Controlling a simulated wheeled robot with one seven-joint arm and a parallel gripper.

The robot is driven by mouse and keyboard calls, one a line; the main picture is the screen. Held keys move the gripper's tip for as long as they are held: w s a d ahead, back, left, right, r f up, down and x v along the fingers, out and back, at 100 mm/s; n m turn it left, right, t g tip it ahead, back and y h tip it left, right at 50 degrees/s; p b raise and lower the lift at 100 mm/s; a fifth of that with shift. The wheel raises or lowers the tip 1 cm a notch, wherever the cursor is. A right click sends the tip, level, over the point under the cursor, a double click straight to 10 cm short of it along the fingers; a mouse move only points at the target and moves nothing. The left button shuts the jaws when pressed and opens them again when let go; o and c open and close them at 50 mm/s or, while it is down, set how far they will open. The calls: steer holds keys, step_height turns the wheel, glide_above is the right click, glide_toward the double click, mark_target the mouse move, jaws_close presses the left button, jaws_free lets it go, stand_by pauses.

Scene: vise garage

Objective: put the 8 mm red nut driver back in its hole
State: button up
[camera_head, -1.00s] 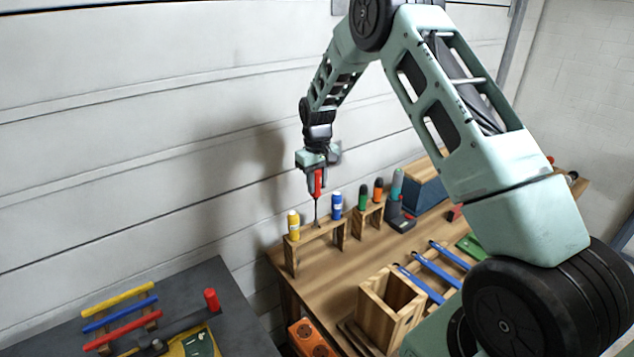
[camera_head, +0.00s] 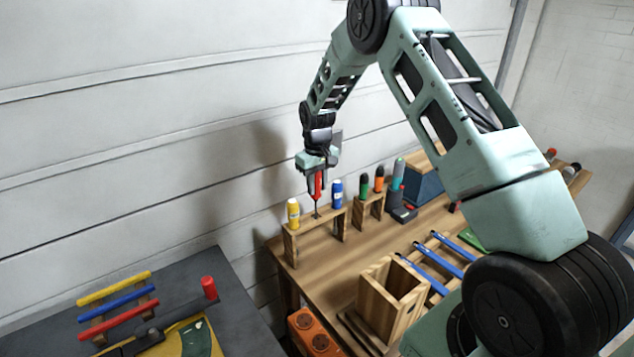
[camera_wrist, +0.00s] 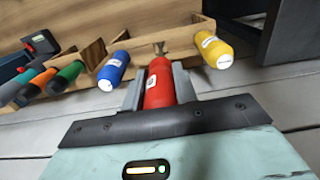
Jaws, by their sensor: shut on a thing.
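The red nut driver (camera_head: 318,187) is held upright in my gripper (camera_head: 316,182), over the wooden rack (camera_head: 322,224) between a yellow-handled driver (camera_head: 293,212) and a blue-handled driver (camera_head: 336,193). Its shaft reaches down to the rack's top bar; I cannot tell whether the tip is inside the hole. In the wrist view my gripper (camera_wrist: 160,88) is shut on the red handle (camera_wrist: 159,84), with a jaw on each side. The blue (camera_wrist: 114,71) and yellow (camera_wrist: 213,50) handles flank it, apart from the jaws.
A second small rack (camera_head: 370,208) to the right holds a green (camera_head: 363,184) and an orange (camera_head: 379,180) driver. An open wooden box (camera_head: 391,298) and blue tools (camera_head: 425,272) lie nearer. Bare bench top (camera_head: 325,265) shows in front of the rack.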

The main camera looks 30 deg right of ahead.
mark_target(317, 197)
steer(key=shift+f, duration=0.4)
steer(key=shift+f+b, duration=1.15)
steer(key=shift+f, duration=0.55)
steer(key=shift+f+b, duration=0.75)
steer(key=shift+f, duration=0.35)
steer(key=shift+f+b, duration=0.35)
steer(key=shift+f, duration=0.2)
steer(key=o, duration=1.4)
